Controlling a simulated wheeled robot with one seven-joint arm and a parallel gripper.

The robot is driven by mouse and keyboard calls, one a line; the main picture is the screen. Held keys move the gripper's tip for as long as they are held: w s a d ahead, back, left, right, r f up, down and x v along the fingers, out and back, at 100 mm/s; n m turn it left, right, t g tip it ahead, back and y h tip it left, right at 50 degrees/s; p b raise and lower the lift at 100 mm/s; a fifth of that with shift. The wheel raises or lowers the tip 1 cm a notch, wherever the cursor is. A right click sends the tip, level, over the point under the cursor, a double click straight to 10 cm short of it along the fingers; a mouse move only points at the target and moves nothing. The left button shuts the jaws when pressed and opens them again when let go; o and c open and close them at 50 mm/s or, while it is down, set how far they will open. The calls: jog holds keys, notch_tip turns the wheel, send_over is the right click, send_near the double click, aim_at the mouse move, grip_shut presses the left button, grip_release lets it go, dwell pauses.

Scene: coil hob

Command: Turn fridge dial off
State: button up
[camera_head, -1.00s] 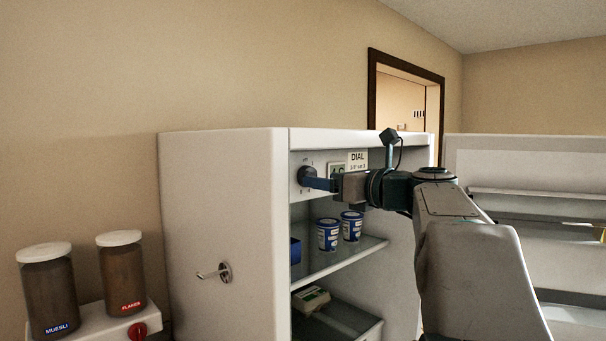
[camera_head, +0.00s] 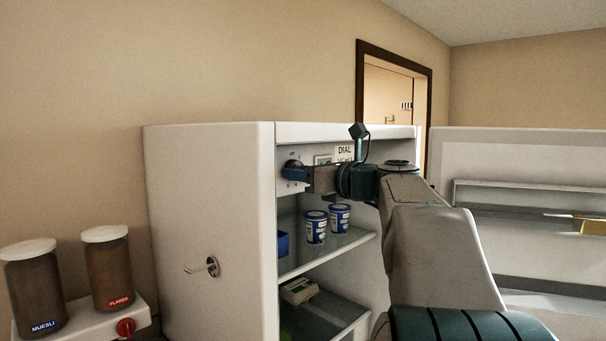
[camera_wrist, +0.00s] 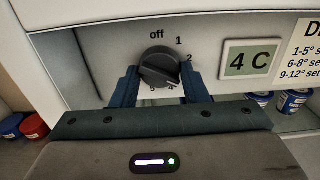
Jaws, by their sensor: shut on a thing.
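The fridge dial (camera_wrist: 160,66) is a round dark knob on the light panel inside the open fridge (camera_head: 208,235). In the wrist view "off" is printed above it, with 1 and 2 to its upper right and more numbers below, partly hidden. A raised grip bar crosses the knob at a slant; I cannot tell which end points to a mark. My gripper (camera_wrist: 160,82) is shut on the dial, one blue finger at each side. In the head view my gripper (camera_head: 296,174) reaches in from the right and partly hides the dial. A display (camera_wrist: 250,60) reads 4 C.
Blue-and-white tubs (camera_head: 316,227) stand on the glass shelf (camera_head: 345,244) below my gripper. The open fridge door (camera_head: 520,150) is at the right. Muesli and flakes dispensers (camera_head: 108,270) stand at the left.

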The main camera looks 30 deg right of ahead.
jog(key=shift+n, duration=0.3)
jog(key=n+b, duration=1.3)
jog(key=n, duration=1)
jog(key=shift+r, duration=0.2)
jog(key=shift+n, duration=0.3)
jog(key=o, duration=1)
jog(key=shift+c, duration=0.2)
jog(key=shift+d, duration=0.1)
